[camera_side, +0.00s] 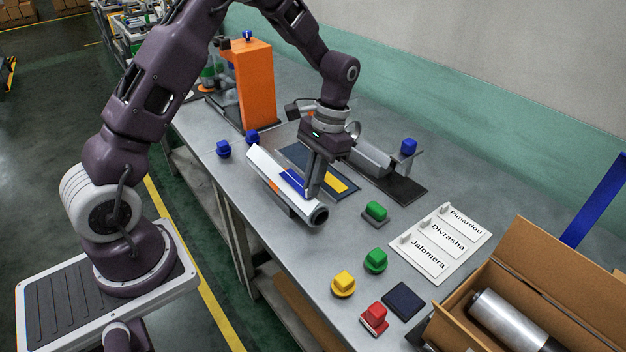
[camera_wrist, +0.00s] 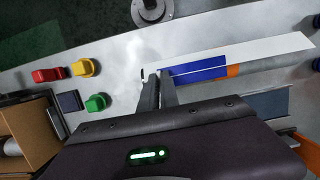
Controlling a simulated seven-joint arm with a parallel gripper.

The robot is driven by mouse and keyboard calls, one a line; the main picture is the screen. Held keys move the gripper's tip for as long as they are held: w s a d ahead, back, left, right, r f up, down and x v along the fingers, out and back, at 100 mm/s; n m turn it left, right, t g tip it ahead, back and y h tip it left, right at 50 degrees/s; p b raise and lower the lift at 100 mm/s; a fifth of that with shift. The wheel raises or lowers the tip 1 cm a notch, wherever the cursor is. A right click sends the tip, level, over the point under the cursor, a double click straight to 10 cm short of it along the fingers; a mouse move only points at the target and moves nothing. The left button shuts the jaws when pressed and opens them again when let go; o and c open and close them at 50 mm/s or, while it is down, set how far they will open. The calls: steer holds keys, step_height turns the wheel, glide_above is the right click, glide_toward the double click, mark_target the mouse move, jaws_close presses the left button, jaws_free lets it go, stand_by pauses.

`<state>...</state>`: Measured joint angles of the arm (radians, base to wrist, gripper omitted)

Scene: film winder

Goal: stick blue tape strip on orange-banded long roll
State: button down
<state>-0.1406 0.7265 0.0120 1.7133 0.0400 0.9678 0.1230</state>
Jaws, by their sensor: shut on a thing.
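The long roll (camera_side: 264,168) lies on the table in the side view, pale, with a dark round end at its lower right. Its orange band (camera_side: 274,187) is partly covered; it also shows in the wrist view (camera_wrist: 234,71). The blue tape strip (camera_side: 292,183) lies along the roll over the orange area, and it extends right from my fingertips in the wrist view (camera_wrist: 198,69). My gripper (camera_side: 310,194) points down at the roll's near end, shut on the strip's end. Whether the strip fully touches the roll I cannot tell.
A dark mat with a yellow patch (camera_side: 337,184) lies behind the roll. Green (camera_side: 375,261), yellow (camera_side: 343,284) and red (camera_side: 374,319) knobs stand in front. A label board (camera_side: 440,243) and a cardboard box (camera_side: 503,254) are at right. An orange post (camera_side: 255,85) stands behind.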

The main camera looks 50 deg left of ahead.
steer(key=shift+f, duration=0.5)
stand_by(0.5)
steer(key=c, duration=1)
jaws_free()
steer(key=shift+o, duration=0.2)
steer(key=shift+r, duration=3.55)
